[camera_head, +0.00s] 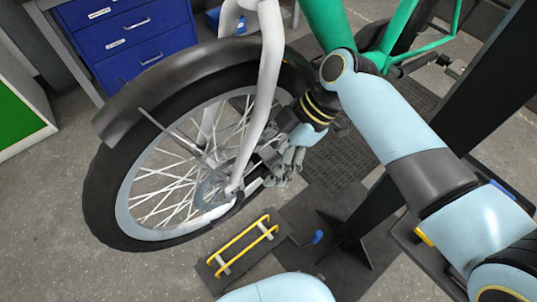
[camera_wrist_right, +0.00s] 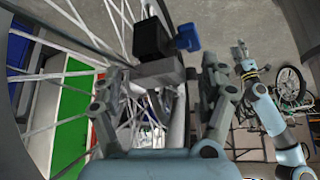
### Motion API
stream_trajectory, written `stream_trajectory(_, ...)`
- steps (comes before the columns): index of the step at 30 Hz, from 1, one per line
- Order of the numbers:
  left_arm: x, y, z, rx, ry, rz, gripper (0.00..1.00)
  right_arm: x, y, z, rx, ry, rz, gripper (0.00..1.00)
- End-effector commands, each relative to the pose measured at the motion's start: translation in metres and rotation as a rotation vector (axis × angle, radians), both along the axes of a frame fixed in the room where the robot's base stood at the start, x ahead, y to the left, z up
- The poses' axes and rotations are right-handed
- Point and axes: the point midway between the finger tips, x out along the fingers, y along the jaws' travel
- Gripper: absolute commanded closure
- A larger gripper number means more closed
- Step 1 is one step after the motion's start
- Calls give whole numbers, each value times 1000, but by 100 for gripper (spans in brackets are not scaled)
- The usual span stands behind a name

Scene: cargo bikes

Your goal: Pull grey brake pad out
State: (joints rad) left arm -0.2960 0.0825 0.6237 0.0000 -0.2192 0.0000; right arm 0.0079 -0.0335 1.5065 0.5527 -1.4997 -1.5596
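The bike's front wheel (camera_head: 125,195) fills the left of the head view, with a brake disc (camera_head: 212,190) at its hub. My right gripper (camera_head: 282,170) is beside the fork's lower end, close to the hub. In the right wrist view, its two fingers (camera_wrist_right: 165,95) stand apart on either side of a grey block (camera_wrist_right: 158,75) at the brake. A black block (camera_wrist_right: 151,40) and a blue knob (camera_wrist_right: 187,38) sit just beyond. I cannot clearly tell the grey brake pad from the caliper parts. My left gripper (camera_wrist_right: 241,55) shows small in the wrist view, away from the wheel.
A blue drawer cabinet (camera_head: 135,35) stands behind the wheel. A dark plate with yellow rails (camera_head: 243,246) lies on the floor below the hub. Grey floor (camera_head: 55,230) is free at the left.

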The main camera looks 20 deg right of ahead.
Motion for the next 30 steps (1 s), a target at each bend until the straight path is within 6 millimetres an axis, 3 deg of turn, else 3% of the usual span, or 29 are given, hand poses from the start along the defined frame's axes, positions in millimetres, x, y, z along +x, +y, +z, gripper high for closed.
stream_trajectory(2, -3, 0, 0, 0, 5, 0, 60, 0, 0, 0, 0, 0, 0, 35)
stream_trajectory(13, -7, -3, -1, -3, 11, 1, 60, -1, 1, 0, -1, 2, 0, 82)
stream_trajectory(16, -7, -3, -1, -4, 11, 1, 60, -1, 0, 0, -1, 2, 0, 83)
stream_trajectory(17, -7, -3, -1, -4, 11, 1, 60, -1, 0, 0, -1, 2, 0, 52)
stream_trajectory(26, -7, -3, -1, -4, 10, 1, 60, -1, 0, 0, -2, 2, 0, 91)
stream_trajectory(30, -6, -3, 0, -4, 10, 1, 60, -1, 0, 0, -2, 2, 0, 94)
